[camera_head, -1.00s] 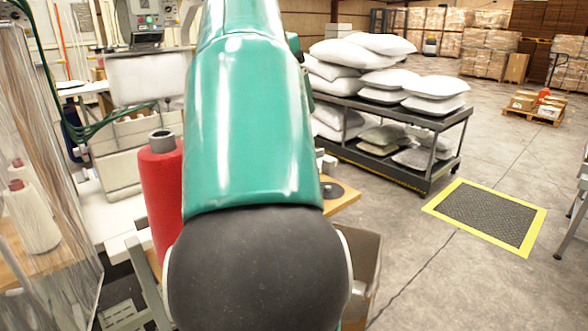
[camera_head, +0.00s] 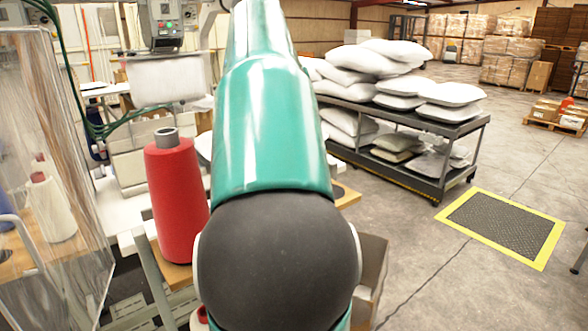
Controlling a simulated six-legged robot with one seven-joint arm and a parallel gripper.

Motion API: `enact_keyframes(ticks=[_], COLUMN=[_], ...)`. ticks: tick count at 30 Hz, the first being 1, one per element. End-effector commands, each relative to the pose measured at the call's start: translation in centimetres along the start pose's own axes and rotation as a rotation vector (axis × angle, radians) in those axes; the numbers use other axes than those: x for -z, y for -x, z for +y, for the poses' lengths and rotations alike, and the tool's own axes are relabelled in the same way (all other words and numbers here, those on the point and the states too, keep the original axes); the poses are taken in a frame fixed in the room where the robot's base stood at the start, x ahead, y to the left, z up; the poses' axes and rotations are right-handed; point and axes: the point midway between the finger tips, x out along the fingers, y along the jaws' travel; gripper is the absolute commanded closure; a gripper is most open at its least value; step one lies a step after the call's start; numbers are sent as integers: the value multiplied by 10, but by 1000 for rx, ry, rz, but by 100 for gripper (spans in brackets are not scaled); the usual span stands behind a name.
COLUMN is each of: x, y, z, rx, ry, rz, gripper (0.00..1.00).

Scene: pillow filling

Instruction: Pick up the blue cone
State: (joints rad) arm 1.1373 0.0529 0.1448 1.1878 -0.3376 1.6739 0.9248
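No blue cone shows clearly. A small bluish shape (camera_head: 6,218) is cut off by the left edge, beyond the clear panel; I cannot tell whether it is the cone. A large red cone of yarn (camera_head: 178,200) with a grey core stands upright on a wooden surface, left of my arm. My green and black arm fills the middle of the view and hides what lies behind it. My gripper is not in view.
A clear panel (camera_head: 75,120) stands at the left, with a white cone (camera_head: 50,208) seen through it. A dark cart (camera_head: 455,133) carries white pillows (camera_head: 372,57). A yellow-edged mat (camera_head: 505,227) lies on open floor at right.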

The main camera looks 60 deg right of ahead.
Motion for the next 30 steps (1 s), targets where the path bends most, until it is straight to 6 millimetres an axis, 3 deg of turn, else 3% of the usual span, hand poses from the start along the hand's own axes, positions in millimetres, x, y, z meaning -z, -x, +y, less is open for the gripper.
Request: enact_keyframes(ticks=[5, 19, 30], x=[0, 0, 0], y=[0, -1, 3], z=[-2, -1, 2], rx=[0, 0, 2], ry=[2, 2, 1], rz=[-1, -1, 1], gripper=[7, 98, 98])
